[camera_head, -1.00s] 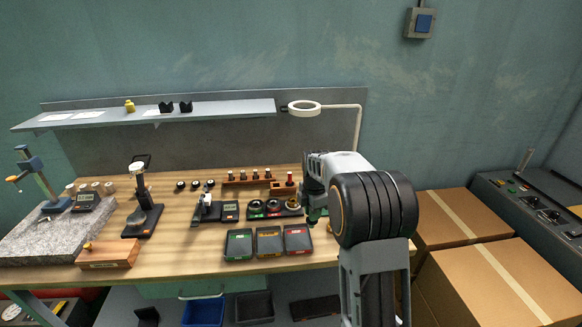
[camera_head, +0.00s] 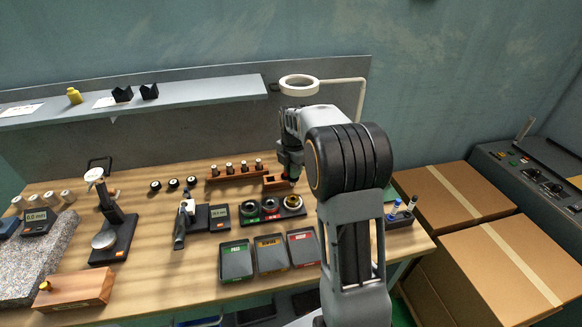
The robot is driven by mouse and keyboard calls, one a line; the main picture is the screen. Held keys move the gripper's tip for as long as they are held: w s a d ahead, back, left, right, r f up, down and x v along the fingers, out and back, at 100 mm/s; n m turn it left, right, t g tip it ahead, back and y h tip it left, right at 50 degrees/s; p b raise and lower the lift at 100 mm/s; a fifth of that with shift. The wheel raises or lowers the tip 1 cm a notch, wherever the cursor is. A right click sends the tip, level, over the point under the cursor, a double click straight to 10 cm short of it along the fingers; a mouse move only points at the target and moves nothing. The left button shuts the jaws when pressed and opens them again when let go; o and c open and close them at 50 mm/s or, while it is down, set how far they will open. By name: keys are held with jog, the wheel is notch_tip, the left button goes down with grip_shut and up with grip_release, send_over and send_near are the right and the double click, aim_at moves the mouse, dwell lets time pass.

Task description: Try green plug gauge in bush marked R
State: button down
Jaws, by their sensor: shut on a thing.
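My gripper (camera_head: 290,171) points down at the back right of the bench, shut on a small dark piece that looks like a plug gauge. My wrist and jaws hide most of it, and its colour cannot be told. A black holder (camera_head: 246,222) carries three ring-shaped bushes: a left one (camera_head: 252,206), a middle one (camera_head: 270,206) and a right one (camera_head: 292,201). Their marks are too small to read, so I cannot tell which is R. The gripper is above and behind the right bush. A wooden rack (camera_head: 222,179) behind holds several upright gauges.
A small wooden block (camera_head: 272,184) sits beside the gripper. Three trays, green-labelled (camera_head: 236,262), yellow-labelled (camera_head: 270,255) and red-labelled (camera_head: 303,250), lie in front of the bushes. A caliper (camera_head: 181,224) and a dial stand (camera_head: 112,230) are to the left. A ring lamp (camera_head: 299,84) overhangs the gripper.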

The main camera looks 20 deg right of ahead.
aim_at(293, 185)
jog(key=shift+f+b, duration=1.95)
jog(key=shift+f, duration=0.95)
jog(key=shift+f, duration=0.6)
dwell(1.1)
jog(key=shift+s+f, duration=0.2)
jog(key=shift+f, duration=0.05)
dwell(1.3)
jog(key=shift+w+r+p, duration=0.15)
jog(key=shift+r+p, duration=0.3)
jog(key=shift+r, duration=0.45)
jog(key=shift+f, duration=0.1)
dwell(0.9)
